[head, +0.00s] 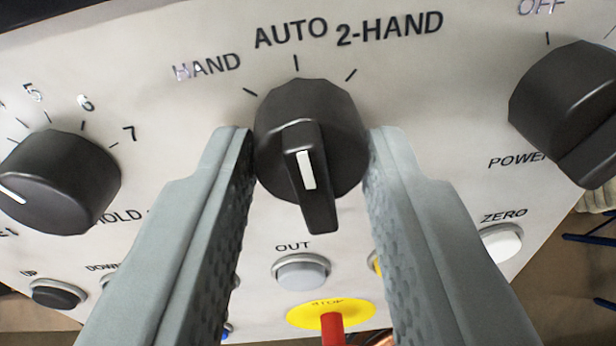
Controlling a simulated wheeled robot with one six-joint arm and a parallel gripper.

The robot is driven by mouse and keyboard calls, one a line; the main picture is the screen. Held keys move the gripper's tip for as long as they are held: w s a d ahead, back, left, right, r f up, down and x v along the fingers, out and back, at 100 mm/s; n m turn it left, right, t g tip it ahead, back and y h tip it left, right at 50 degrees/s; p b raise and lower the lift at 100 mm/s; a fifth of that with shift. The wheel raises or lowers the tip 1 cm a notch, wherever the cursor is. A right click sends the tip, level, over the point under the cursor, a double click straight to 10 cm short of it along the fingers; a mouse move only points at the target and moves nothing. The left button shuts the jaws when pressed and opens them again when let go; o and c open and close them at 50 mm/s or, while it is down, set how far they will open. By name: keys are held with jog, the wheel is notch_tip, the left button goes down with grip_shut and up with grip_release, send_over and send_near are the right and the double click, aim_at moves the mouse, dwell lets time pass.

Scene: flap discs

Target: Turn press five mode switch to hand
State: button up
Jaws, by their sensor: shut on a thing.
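The mode switch (340,150) is a black round knob with a raised grip bar and a white line. It sits on a pale panel under the words HAND, AUTO and 2-HAND. Its bar runs nearly upright in the picture, roughly in line with the AUTO tick; the HAND tick is to the left of that. My gripper (310,140) has one grey finger on each side of the knob and is shut on it, with the fingertips at the knob's sides. No press number shows in view.
A numbered black knob (60,180) is at the left and a POWER knob (565,105) at the right. Below are the OUT button (302,271), a red-and-yellow STOP control (331,314), the white ZERO button (500,241) and a black UP button (58,294). Blue cables (590,235) hang at the right.

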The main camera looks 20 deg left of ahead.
jog(key=n, duration=0.4)
jog(key=shift+h, duration=0.3)
jog(key=shift+n, duration=2.1)
jog(key=o, duration=1)
jog(key=shift+c, duration=0.2)
jog(key=shift+s, duration=0.1)
jog(key=v, duration=1.7)
jog(key=shift+s, duration=0.35)
jog(key=shift+d+f, duration=0.1)
jog(key=shift+f, duration=0.05)
